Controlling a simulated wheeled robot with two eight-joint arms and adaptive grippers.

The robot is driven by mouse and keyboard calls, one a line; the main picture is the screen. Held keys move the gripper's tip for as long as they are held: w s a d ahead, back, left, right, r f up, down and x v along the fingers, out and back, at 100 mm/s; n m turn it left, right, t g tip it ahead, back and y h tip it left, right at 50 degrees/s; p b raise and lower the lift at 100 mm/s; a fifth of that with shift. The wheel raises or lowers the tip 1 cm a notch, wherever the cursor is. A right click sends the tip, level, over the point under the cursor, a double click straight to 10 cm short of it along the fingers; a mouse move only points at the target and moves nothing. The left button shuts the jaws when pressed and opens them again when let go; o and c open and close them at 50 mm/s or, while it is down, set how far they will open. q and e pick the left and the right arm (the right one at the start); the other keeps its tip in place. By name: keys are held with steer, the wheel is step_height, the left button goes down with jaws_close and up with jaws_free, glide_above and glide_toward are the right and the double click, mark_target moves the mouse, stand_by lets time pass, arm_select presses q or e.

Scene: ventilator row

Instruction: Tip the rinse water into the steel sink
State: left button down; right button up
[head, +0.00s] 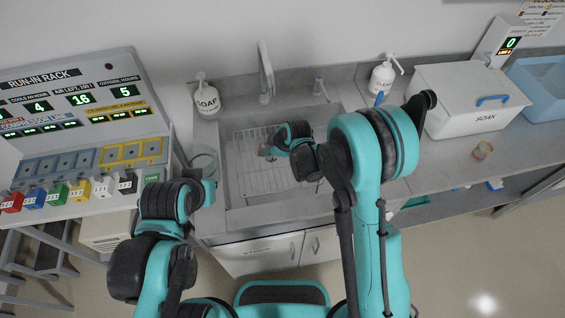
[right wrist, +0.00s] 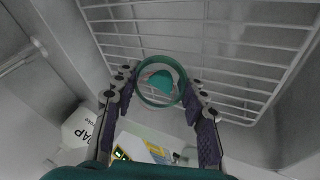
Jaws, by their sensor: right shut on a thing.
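The steel sink (head: 237,184) is set in the counter in the middle of the head view, with a white wire rack (head: 262,178) inside it. My right gripper (head: 268,150) is over the sink. In the right wrist view its fingers (right wrist: 158,92) are shut on a round vessel with a green rim (right wrist: 141,93), with the wire rack (right wrist: 225,57) behind it. A teal patch shows inside the rim; I cannot tell whether it is water. The vessel's tilt is unclear. My left gripper (head: 209,172) is left of the sink, its fingers not clear.
A soap bottle (head: 206,99), a faucet (head: 266,75) and another pump bottle (head: 382,77) stand along the back. A white SOAK box (head: 465,103) is on the right counter. The run-in rack (head: 75,85) is at left.

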steer(key=shift+s+d+f+t+y+b, duration=0.2)
steer(key=shift+d+f+t+y+b, duration=0.1)
steer(key=shift+d+f+y+b, duration=0.5)
stand_by(0.4)
steer(key=shift+s+d+r+m+t+y+b, duration=0.1)
steer(key=shift+d+m+t+y+b, duration=0.1)
steer(key=shift+y+b, duration=0.6)
steer(key=shift+d+r+m+t+y+b, duration=0.15)
steer(key=shift+y+b, duration=0.25)
steer(key=shift+b, duration=0.8)
steer(key=shift+a, duration=0.15)
